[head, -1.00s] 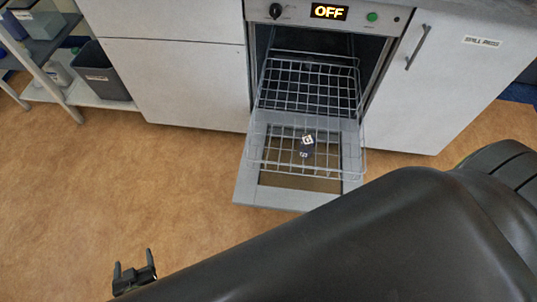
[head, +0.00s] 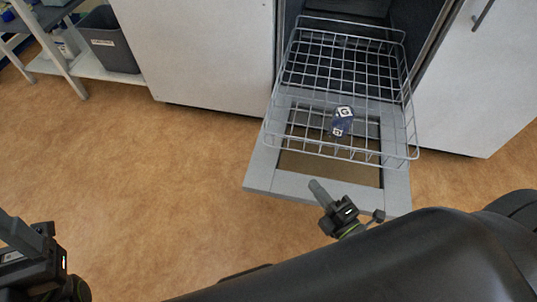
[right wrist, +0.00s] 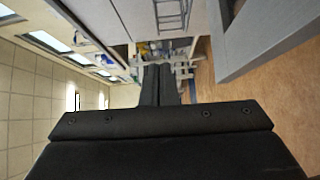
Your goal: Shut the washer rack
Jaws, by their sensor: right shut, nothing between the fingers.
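The washer rack (head: 345,72) is a grey wire basket. It is pulled out of the washer over the lowered door (head: 262,176). A dark blue block (head: 342,121) with white letter faces is at its front part. My right gripper (head: 317,189) is shut and empty, its fingers together, near the door's front edge in the picture; I cannot tell whether it touches. In the right wrist view its fingers (right wrist: 159,84) point away, with the rack (right wrist: 172,14) at the top and the door at upper right. My left gripper (head: 22,238) is at the lower left, partly cut off.
White cabinets (head: 200,50) stand on both sides of the washer. A shelf unit with a grey bin (head: 108,42) is at the upper left. The brown floor (head: 170,170) left of the door is clear. My dark arm covers the lower right.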

